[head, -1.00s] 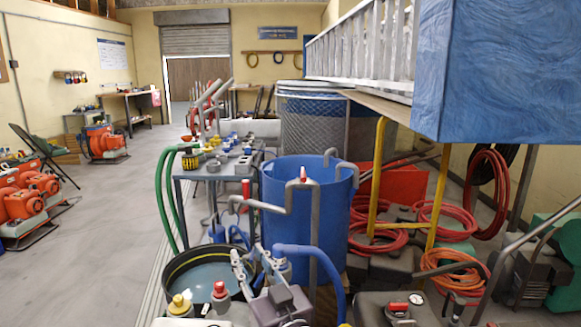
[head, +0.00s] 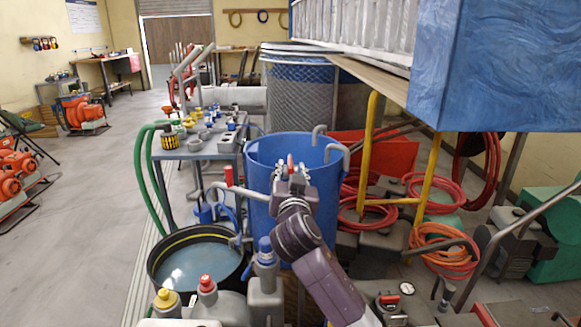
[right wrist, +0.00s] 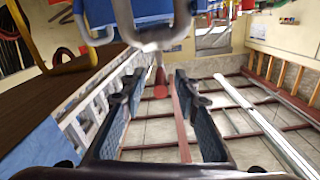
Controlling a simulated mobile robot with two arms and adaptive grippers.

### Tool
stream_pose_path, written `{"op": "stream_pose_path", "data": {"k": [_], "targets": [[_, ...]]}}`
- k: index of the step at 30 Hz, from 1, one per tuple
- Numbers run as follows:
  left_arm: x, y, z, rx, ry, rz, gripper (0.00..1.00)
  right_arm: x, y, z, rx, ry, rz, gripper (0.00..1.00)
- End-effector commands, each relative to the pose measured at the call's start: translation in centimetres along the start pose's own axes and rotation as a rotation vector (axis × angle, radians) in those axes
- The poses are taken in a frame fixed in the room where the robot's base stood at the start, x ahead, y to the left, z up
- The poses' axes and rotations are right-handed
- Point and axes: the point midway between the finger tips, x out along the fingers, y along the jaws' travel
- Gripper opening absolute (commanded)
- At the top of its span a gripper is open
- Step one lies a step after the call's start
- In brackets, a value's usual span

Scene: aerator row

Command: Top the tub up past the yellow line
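The tub (head: 153,277) is a round black vessel at the lower left of the head view. It holds pale bluish water, and a yellow line (head: 190,238) runs round its inner wall above the water. A blue barrel (head: 262,160) stands to its right, with grey pipework in front. My right gripper (head: 291,170) is at the barrel's front, close to a red handle (head: 290,159). In the right wrist view my right gripper (right wrist: 160,112) is open, and the red handle (right wrist: 160,88) shows between or just beyond its fingers; contact is unclear. My left gripper is out of view.
A second red handle (head: 229,174) tops the pipe left of the barrel. A grey table (head: 170,152) with fittings stands behind the tub. Yellow posts (head: 367,150) and orange hose coils (head: 440,250) lie to the right. A blue block (head: 490,70) hangs overhead.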

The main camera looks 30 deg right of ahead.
Motion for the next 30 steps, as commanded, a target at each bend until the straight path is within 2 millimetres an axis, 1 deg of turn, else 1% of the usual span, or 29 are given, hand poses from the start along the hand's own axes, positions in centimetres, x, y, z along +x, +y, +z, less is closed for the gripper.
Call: {"op": "stream_pose_path", "data": {"k": [1, 3, 6, 14, 21, 22, 30], "targets": [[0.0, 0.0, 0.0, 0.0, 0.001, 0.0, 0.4, 0.6, 0.0, -0.1, -0.002, 0.002, 0.0, 0.29], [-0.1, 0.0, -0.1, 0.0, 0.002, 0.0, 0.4, 1.2, 0.0, 0.0, -0.002, 0.001, 0.0, 0.29], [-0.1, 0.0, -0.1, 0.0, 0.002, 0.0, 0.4, 1.6, 0.0, -0.1, -0.001, 0.001, -0.001, 0.29], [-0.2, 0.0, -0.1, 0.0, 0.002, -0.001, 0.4, 1.8, -0.1, 0.0, 0.0, 0.001, -0.002, 0.29], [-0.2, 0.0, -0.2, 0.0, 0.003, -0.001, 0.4, 1.7, -0.1, 0.0, 0.0, 0.0, -0.002, 0.02], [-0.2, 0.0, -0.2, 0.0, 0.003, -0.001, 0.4, 1.7, -0.1, 0.0, 0.0, 0.0, -0.002, 0.0], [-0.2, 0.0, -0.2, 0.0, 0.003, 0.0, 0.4, 1.7, -0.1, 0.0, 0.0, 0.0, -0.002, 0.0]]}}
